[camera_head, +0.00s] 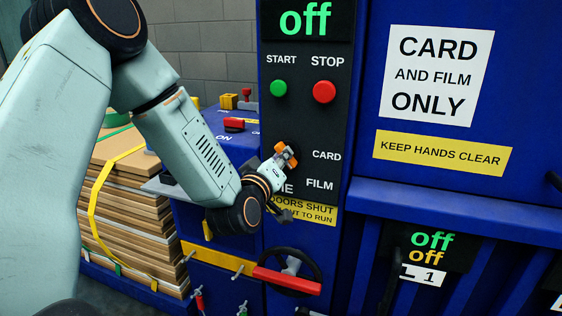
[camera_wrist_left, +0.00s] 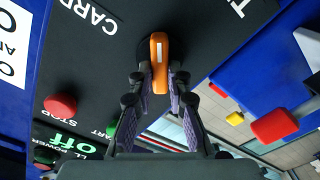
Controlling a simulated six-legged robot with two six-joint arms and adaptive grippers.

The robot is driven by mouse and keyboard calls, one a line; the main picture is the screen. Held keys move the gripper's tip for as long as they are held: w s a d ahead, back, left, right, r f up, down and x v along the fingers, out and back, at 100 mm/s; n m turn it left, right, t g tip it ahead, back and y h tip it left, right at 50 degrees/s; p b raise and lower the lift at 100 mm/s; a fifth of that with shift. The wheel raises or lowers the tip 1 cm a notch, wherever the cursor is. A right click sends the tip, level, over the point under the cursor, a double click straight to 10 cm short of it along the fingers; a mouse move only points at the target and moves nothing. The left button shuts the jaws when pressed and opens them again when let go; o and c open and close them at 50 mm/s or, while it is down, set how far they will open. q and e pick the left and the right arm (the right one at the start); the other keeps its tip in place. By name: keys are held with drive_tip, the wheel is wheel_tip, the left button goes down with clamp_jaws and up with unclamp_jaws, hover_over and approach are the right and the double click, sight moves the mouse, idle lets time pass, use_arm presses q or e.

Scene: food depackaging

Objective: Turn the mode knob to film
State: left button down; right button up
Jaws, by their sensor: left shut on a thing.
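The mode knob (camera_head: 287,154) is an orange bar on a dark round base, on the black panel left of the CARD and FILM labels. My left gripper (camera_head: 278,163) reaches it from the left and partly hides it. In the wrist view the orange knob (camera_wrist_left: 158,58) stands lengthwise between the two fingers of the left gripper (camera_wrist_left: 161,82), which are shut on it. The CARD label (camera_head: 327,155) is beside the knob and the FILM label (camera_head: 320,184) is lower right. My right gripper is out of view.
A green START button (camera_head: 279,88) and red STOP button (camera_head: 324,92) sit above the knob. A strapped cardboard stack (camera_head: 130,195) stands left. The blue door (camera_head: 450,180) is at right.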

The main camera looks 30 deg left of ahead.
use_arm(q)
drive_tip(key=shift+a+n, duration=0.1)
drive_tip(key=shift+n, duration=0.6)
drive_tip(key=c, duration=1.3)
unclamp_jaws()
drive_tip(key=shift+v, duration=3.75)
